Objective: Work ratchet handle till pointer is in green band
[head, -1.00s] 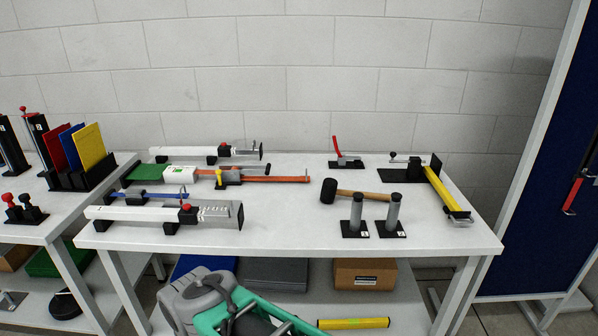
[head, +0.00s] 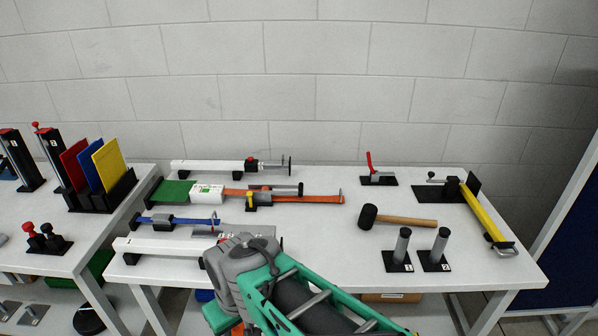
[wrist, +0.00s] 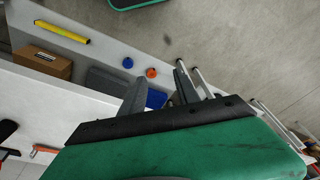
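The ratchet (head: 262,199), with a dark handle (head: 275,187) and a yellow piece (head: 249,201), sits on an orange strap (head: 315,198) on the white table in the head view. Left of it is a white labelled box (head: 207,193), then a green pad (head: 174,192). The pointer and its green band are too small to make out. My gripper (wrist: 158,90) shows in the wrist view as two dark grey fingers, apart and empty. It is away from the ratchet, off the table's front side. In the head view the fingertips are not seen.
A blue strap device (head: 180,220) and a white tube device (head: 150,246) lie in front of the ratchet; my arm partly covers the front one. Another white tube (head: 215,166) lies behind.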

